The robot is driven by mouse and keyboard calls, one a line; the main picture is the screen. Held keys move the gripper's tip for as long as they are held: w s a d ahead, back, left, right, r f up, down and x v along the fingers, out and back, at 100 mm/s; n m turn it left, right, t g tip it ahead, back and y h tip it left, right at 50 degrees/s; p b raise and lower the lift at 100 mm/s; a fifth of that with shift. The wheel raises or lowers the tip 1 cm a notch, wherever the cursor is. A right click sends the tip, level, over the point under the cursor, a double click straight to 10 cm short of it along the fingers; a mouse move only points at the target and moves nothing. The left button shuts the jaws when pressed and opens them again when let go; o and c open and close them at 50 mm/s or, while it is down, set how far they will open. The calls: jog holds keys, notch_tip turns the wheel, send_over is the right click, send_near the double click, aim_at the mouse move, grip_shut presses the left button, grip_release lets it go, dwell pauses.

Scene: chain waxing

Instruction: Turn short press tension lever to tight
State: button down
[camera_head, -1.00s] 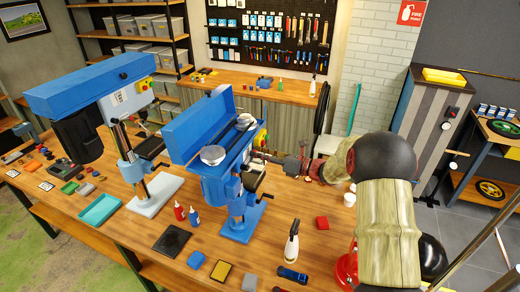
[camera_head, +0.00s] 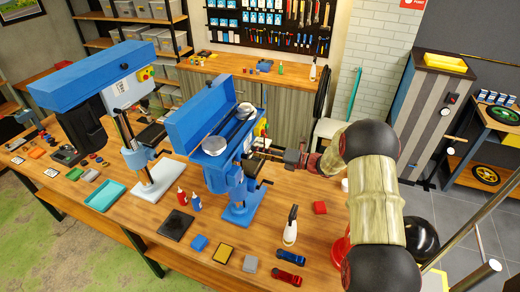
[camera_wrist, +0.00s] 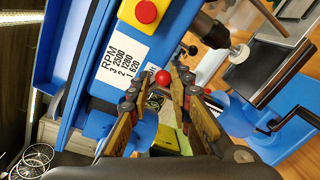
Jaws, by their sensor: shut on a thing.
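The short press (camera_head: 214,163) is blue with its top cover open, showing pulleys and a belt. It stands right of a larger blue drill press. In the wrist view its side has a white RPM label (camera_wrist: 122,54). The tension lever's red ball knob (camera_wrist: 162,77) shows between my gripper's two fingers. My gripper (camera_wrist: 167,82) is shut on the lever. In the head view my gripper (camera_head: 268,152) reaches the short press's right side from the right; the lever is too small to make out there. The lever's shaft is mostly hidden in the wrist view.
The larger drill press (camera_head: 87,80) stands left. A red stop button (camera_wrist: 146,12) on yellow is near my fingers in the wrist view.

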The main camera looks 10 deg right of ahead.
jog(key=shift+s+a+f, duration=0.15)
jog(key=shift+a+f, duration=0.05)
jog(key=shift+a, duration=0.05)
jog(key=c, duration=2.1)
grip_release()
jog(key=o, duration=0.4)
jog(key=shift+s+a+r, duration=0.1)
jog(key=shift+s+r, duration=0.05)
jog(key=shift+r, duration=0.05)
jog(key=o, duration=0.4)
jog(key=shift+r, duration=0.1)
jog(key=shift+d, duration=0.25)
jog(key=v, duration=1.1)
jog(key=shift+s+d, duration=0.15)
jog(key=shift+d, duration=0.15)
